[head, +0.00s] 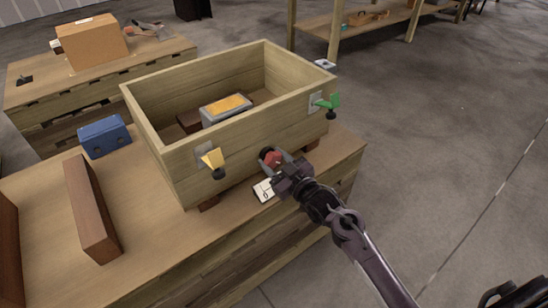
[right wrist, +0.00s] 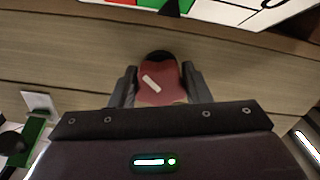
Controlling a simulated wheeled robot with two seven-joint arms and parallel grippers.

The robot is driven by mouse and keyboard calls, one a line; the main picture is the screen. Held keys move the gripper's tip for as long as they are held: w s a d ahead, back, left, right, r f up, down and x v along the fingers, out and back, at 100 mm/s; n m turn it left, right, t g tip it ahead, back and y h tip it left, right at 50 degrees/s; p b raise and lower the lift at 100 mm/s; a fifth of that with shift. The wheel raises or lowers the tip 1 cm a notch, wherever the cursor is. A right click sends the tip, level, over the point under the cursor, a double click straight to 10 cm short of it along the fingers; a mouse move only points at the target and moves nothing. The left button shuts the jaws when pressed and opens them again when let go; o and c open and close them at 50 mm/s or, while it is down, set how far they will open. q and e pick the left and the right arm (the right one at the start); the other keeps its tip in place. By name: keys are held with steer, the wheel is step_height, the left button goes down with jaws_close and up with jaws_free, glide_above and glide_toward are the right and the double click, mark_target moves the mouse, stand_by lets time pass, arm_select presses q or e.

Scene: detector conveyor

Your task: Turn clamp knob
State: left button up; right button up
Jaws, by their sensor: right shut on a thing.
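A red clamp knob (head: 272,158) sits low on the front wall of a wooden box (head: 245,150). In the right wrist view the knob (right wrist: 165,88) is red with a white mark, set slantwise on it, and a dark rounded end. My right gripper (head: 279,160) is at the knob, and its two dark fingers (right wrist: 160,90) are shut on the knob's sides. The gripper partly hides the knob in the head view. My left gripper is in neither view.
A yellow clamp (head: 212,159) and a green clamp (head: 328,102) are on the same wall. A white card (head: 264,190) lies below the knob. A grey-and-yellow block (head: 226,107) is inside the box. A blue block (head: 104,136) and brown bar (head: 92,210) lie left.

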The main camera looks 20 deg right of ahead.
stand_by(0.3)
steer(key=o, duration=1)
steer(key=p+v, duration=0.1)
steer(key=v, duration=0.6)
steer(key=shift+s, duration=0.4)
steer(key=shift+d, duration=0.1)
